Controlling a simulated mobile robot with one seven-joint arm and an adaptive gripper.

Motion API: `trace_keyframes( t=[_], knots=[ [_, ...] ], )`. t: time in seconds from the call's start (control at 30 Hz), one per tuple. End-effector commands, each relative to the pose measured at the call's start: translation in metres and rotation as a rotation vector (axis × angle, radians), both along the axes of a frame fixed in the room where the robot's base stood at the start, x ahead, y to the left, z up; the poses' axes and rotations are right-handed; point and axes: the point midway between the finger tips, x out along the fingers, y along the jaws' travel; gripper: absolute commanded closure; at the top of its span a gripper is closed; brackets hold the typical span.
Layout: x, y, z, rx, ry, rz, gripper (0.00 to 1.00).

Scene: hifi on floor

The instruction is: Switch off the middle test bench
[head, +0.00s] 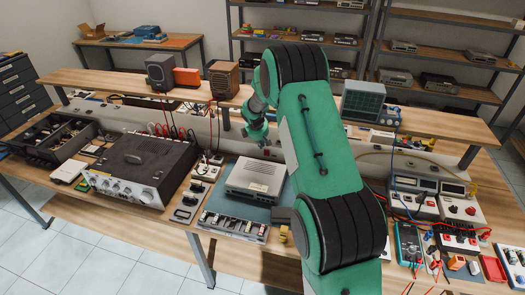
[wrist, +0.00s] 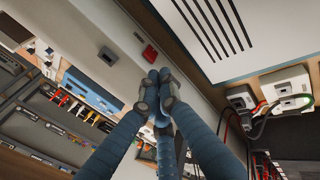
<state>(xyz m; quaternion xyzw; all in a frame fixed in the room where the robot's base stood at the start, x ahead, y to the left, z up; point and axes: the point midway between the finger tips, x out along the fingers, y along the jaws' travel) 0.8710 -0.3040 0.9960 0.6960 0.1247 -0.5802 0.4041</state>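The middle bench section carries a grey box device (head: 256,178) on a blue mat, below a pale back panel (head: 228,128). In the wrist view a small red switch (wrist: 150,54) sits on the pale panel beside a dark round-edged fitting (wrist: 110,56). Whether the switch is on or off cannot be told. My gripper (wrist: 158,82) has its blue fingers drawn together, with nothing visible between them. The fingertips are beside the red switch in that picture; contact cannot be told. In the head view my green arm reaches over the bench and hides part of the panel.
A large amplifier (head: 140,168) with its wiring stands left of the middle section. An oscilloscope (head: 363,102), an orange box (head: 187,77) and a wooden speaker (head: 223,80) stand on the upper shelf. Meters and cables (head: 440,205) crowd the right section.

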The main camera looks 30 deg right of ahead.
Motion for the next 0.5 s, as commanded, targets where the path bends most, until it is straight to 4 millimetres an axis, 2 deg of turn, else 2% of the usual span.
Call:
trace_keyframes(
  t=[0.17, 0.5],
  knots=[
    [0.002, -0.003, -0.008, 0.0, 0.0, 0.0, 1.0],
    [0.014, -0.014, -0.044, 0.0, 0.001, 0.0, 1.0]
  ],
)
